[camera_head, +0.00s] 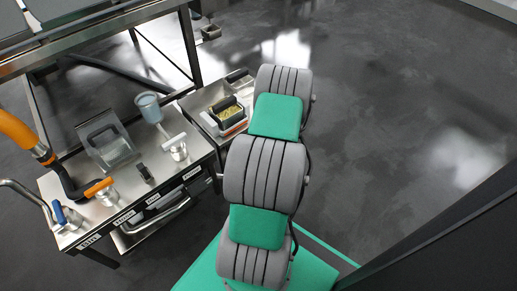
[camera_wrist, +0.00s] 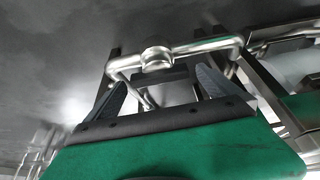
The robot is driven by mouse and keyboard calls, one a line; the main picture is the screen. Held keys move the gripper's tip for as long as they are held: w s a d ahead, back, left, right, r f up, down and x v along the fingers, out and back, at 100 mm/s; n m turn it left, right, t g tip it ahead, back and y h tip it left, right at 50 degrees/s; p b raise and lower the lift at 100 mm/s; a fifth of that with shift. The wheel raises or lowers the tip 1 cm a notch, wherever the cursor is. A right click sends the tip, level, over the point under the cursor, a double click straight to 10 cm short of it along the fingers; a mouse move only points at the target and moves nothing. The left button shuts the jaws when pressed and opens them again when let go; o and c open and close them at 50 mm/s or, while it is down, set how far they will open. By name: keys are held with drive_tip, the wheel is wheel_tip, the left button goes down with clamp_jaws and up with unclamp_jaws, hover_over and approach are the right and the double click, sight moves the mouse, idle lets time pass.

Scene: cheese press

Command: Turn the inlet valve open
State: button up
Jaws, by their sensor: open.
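In the head view, a valve with a blue handle (camera_head: 59,212) stands at the front left corner of the metal bench, and one with an orange handle (camera_head: 98,187) stands to its right. The small labels on the bench's front edge are too blurred to say surely which is the inlet valve. My gripper (camera_wrist: 161,77) is open in the wrist view, its two dark fingers apart. A shiny metal pipe (camera_wrist: 195,47) with a rounded fitting (camera_wrist: 157,56) lies beyond the fingertips, with no clear contact. My gripper does not show in the head view.
A thick orange hose (camera_head: 20,133) comes in at the left. A tray (camera_head: 228,108) sits right of the bench. Open floor (camera_head: 410,90) lies right.

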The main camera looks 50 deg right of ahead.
drive_tip(key=p+v, duration=0.3)
drive_tip(key=v, duration=0.4)
drive_tip(key=shift+r, duration=0.1)
drive_tip(key=w+a+r+n+p, duration=0.1)
drive_tip(key=w+a+r+p, duration=0.4)
drive_tip(key=r, duration=0.6)
drive_tip(key=w+a+r+g+p, duration=0.1)
drive_tip(key=w+a+r+p, duration=0.1)
drive_tip(key=a+r+p, duration=0.65)
drive_tip(key=w+a+r+n+p, duration=0.1)
drive_tip(key=w+a+r+p, duration=0.25)
drive_tip(key=r, duration=1.05)
drive_tip(key=s+a+r+p, duration=0.3)
drive_tip(key=a+r+p, duration=0.3)
drive_tip(key=a+r, duration=0.2)
drive_tip(key=s+a+r+p, duration=0.2)
drive_tip(key=a+r+p, duration=0.3)
drive_tip(key=r, duration=0.7)
drive_tip(key=s+a+r+y+p, duration=0.1)
drive_tip(key=s+a+r+p, duration=0.2)
drive_tip(key=a+r+p, duration=0.3)
drive_tip(key=a+r, duration=0.4)
drive_tip(key=shift+s+a+r+n+p, duration=0.2)
drive_tip(key=shift+s+a+n+p, duration=0.1)
drive_tip(key=shift+a+p, duration=0.05)
